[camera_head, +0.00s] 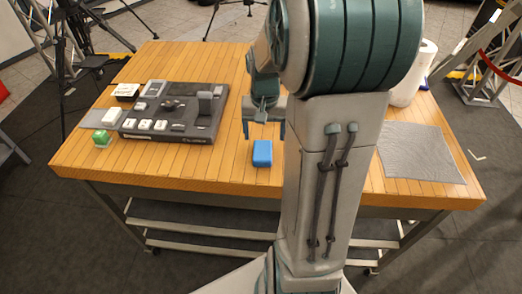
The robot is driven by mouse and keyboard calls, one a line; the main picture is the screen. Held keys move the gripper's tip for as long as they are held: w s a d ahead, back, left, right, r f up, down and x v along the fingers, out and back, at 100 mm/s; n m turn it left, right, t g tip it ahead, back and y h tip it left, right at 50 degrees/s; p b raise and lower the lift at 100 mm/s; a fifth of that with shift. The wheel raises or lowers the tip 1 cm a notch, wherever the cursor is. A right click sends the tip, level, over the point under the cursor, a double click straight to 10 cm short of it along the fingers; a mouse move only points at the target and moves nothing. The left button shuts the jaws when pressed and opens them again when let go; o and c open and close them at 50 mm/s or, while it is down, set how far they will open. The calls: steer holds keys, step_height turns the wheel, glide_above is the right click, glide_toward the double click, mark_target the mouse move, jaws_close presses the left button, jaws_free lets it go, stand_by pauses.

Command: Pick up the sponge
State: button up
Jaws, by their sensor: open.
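A small blue rounded block (262,154), which looks like the sponge, lies on the wooden table near its front edge, left of my arm. My gripper (264,130) points down just behind and above the block in the picture. Its two fingers are spread apart with nothing visible between them. The block appears apart from the fingers, but the exact height gap cannot be told from this view.
A dark control console (175,112) stands on the wooden table (225,172) at left. A paper towel roll (412,75) and a grey cloth (420,153) are at right. Tripods stand behind.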

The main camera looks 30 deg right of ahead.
mark_target(262, 149)
steer(key=shift+w+a+f+p, duration=0.1)
steer(key=shift+f+p, duration=0.1)
steer(key=shift+f, duration=1.05)
steer(key=shift+w+d+f+p, duration=0.1)
steer(key=shift+w+f+p, duration=0.05)
steer(key=shift+f, duration=1.15)
steer(key=shift+w+a+f+p, duration=0.1)
steer(key=shift+f+p, duration=0.1)
steer(key=shift+f, duration=1.05)
steer(key=c, duration=1)
